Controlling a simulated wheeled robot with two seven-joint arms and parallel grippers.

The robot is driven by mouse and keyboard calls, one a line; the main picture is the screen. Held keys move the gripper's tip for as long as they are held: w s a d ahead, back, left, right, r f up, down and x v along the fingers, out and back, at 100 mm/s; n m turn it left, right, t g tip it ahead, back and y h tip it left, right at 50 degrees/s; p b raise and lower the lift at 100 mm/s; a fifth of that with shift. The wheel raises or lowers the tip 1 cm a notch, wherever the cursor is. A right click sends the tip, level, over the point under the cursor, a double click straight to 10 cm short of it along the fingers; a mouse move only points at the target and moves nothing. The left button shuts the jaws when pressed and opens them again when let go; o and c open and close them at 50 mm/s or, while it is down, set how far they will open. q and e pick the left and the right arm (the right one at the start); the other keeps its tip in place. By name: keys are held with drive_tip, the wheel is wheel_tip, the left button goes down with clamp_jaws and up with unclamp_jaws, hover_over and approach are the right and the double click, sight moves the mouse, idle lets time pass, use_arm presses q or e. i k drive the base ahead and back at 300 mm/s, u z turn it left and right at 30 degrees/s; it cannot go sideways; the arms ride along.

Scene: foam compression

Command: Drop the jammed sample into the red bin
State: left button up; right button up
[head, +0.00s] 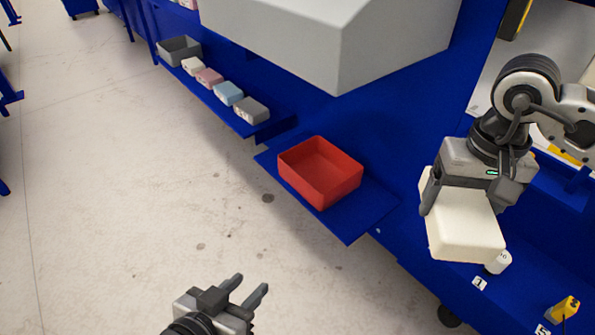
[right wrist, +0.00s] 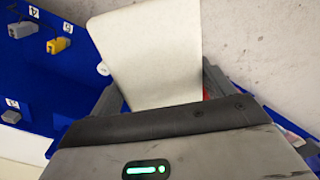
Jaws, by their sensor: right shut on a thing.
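The jammed sample is a cream-white foam block (head: 466,232). My right gripper (head: 473,205) is shut on it and holds it above the blue bench at the right of the head view. In the right wrist view the foam block (right wrist: 150,50) stands out between the fingers, with the floor behind part of it. The red bin (head: 320,172) is empty and sits on a blue shelf left of my right gripper, apart from it. My left gripper (head: 249,291) is open and empty above the floor at the bottom of the head view.
Several foam samples, including a blue one (head: 228,93), and a grey bin (head: 180,51) line a blue shelf at upper left. A grey machine housing (head: 340,40) overhangs behind the red bin. A yellow-topped control (head: 563,309) stands on the bench at lower right.

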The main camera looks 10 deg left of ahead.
sight(324, 180)
drive_tip(key=u, duration=1.45)
drive_tip(key=k, duration=1.65)
drive_tip(key=z, duration=0.85)
drive_tip(key=i, duration=1.7)
